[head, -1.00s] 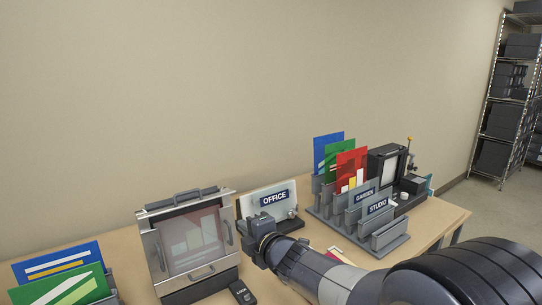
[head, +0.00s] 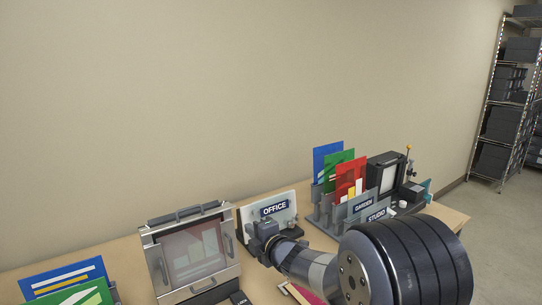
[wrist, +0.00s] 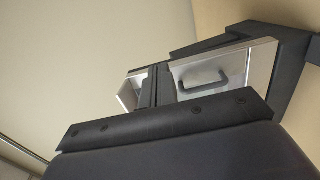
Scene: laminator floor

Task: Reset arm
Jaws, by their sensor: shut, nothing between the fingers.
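My gripper (head: 260,237) is at the end of my arm in the head view. It is shut and empty, in front of the white OFFICE stand and just right of the silver-framed machine with a clear front panel (head: 194,253). My arm reaches in from the lower right, its large dark joint hiding part of the table and sorter. In the wrist view, a silver panel with a dark handle (wrist: 203,83) shows beyond a large dark body across the bottom. The fingertips cannot be made out there.
The OFFICE stand (head: 291,203) is behind my gripper. A grey sorter (head: 318,207) with GARDEN and STUDIO labels holds blue, green and red cards. A black machine (head: 388,183) stands beside it. More cards (head: 62,280) stand front left. Open floor (head: 480,230) lies right.

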